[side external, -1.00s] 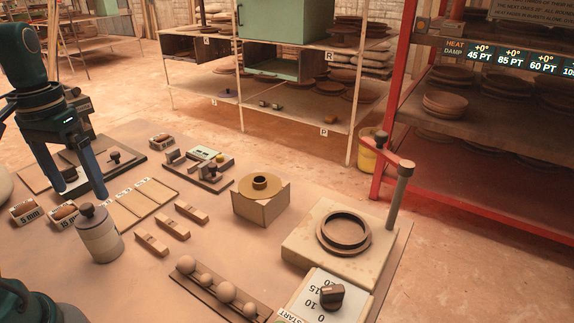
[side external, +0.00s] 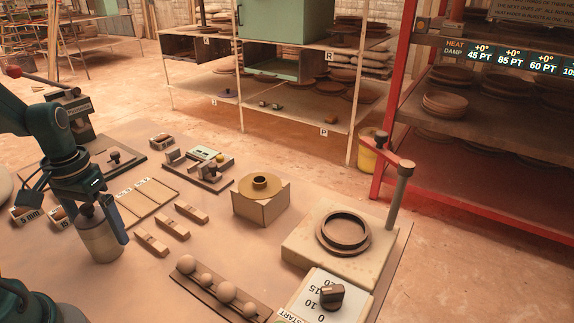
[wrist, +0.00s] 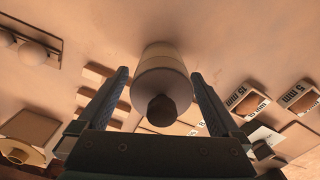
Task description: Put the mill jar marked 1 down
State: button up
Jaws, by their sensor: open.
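A mill jar (side external: 101,243), pale with a darker top band and a dark knobbed lid, stands upright on the table at the left. It also shows in the wrist view (wrist: 160,70), its lid toward my gripper. I cannot read a mark on it. My gripper (side external: 103,232) is at the jar, with its fingers reaching down beside the upper part. In the wrist view, my gripper's two fingers (wrist: 160,82) stand apart on either side of the jar, with a gap showing at each side. The far finger is partly hidden in the side view.
Several small wooden blocks (side external: 151,243) lie right of the jar. Flat boards (side external: 145,200) lie behind it. Labelled boxes (side external: 27,214) sit to its left. A rack of balls (side external: 217,290) is at the front. A block with a ring (side external: 344,233) stands at the right.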

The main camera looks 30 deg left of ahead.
grip_shut()
jog(key=shift+r, duration=0.1)
